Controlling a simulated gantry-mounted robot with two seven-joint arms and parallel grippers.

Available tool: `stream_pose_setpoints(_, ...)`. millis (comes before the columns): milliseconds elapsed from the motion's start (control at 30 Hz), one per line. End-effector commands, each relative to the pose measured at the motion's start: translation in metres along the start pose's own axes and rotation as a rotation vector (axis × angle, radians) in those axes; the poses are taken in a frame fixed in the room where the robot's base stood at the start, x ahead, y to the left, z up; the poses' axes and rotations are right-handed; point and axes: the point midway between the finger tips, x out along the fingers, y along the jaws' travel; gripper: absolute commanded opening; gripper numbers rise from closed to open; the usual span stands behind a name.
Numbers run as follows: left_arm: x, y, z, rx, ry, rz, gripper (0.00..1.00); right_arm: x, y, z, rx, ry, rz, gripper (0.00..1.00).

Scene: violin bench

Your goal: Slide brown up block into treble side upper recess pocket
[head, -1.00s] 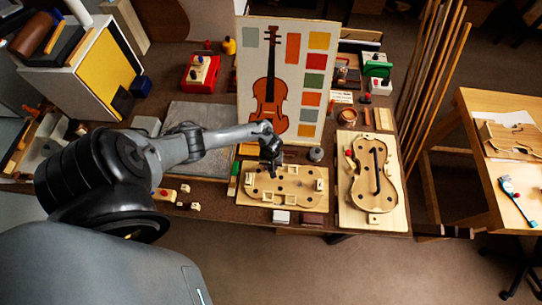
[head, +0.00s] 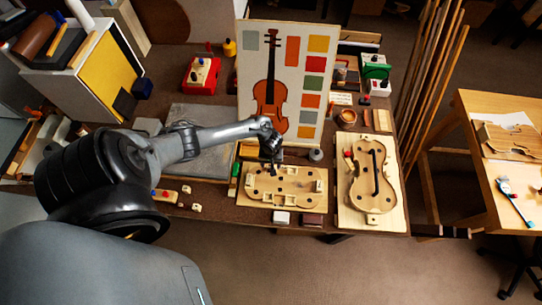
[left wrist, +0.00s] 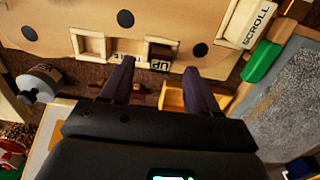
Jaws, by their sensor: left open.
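The wooden violin mould (head: 300,192) lies flat on the bench, with several small recess pockets and dark holes. My left gripper (head: 272,160) is above its far left part. In the left wrist view, my left gripper (left wrist: 158,67) is open, its two fingers apart with nothing between them. Just beyond the fingertips is a framed pocket with a brown block (left wrist: 158,50) inside and the letters UP beside it. I cannot tell how deep the block sits. A paler framed pocket (left wrist: 92,45) beside it looks empty. My right gripper is not in view.
A white block (head: 282,217) and a dark red-brown block (head: 313,219) stand by the mould's front edge. A second board with a violin body (head: 375,180) lies to the right. A colour chart (head: 290,85) stands behind. A green block (left wrist: 262,62) is close by.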

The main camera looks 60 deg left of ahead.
Motion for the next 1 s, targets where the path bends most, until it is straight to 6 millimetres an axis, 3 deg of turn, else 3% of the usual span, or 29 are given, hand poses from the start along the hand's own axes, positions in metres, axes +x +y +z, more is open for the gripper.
stream_pose_setpoints(100,-0.026,-0.002,-0.001,0.002,0.002,-0.001,0.61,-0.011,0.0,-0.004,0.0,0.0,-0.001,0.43)
stream_pose_setpoints(400,-0.064,-0.005,0.0,0.004,0.0,-0.007,0.61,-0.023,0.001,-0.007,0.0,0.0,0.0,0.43)
stream_pose_setpoints(1000,-0.071,-0.006,-0.001,0.003,0.0,-0.009,0.61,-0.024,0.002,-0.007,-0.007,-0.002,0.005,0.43)
